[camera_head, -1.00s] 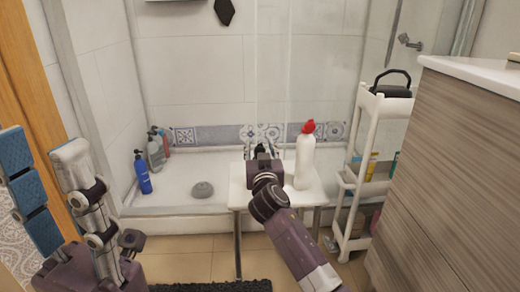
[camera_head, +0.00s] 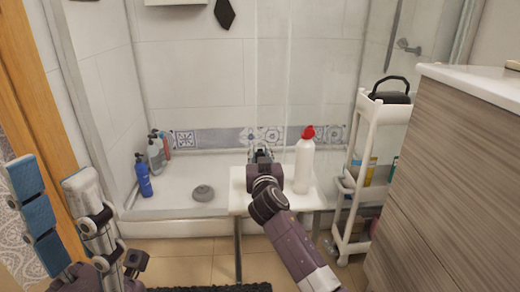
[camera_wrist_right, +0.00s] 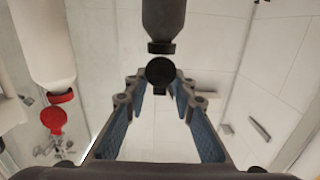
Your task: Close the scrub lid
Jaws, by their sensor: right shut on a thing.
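The scrub is a dark grey container (camera_wrist_right: 163,18) with a black cap, seen at the top centre of the right wrist view. Its round black lid (camera_wrist_right: 160,71) shows just beyond the cap, between the fingertips. In the head view my right gripper (camera_head: 261,150) is over the white stool and hides most or all of the scrub. The right wrist view shows its blue-padded fingers closed in around the lid. My left gripper (camera_head: 48,172) is at the far left of the head view, its fingers apart and empty, far from the scrub.
A white bottle with a red cap (camera_head: 304,165) stands on the white stool (camera_head: 237,195), close right of my right gripper. A white shelf cart (camera_head: 350,190) and a wooden cabinet (camera_head: 445,190) are to the right. A blue bottle (camera_head: 143,178) stands in the shower tray at left.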

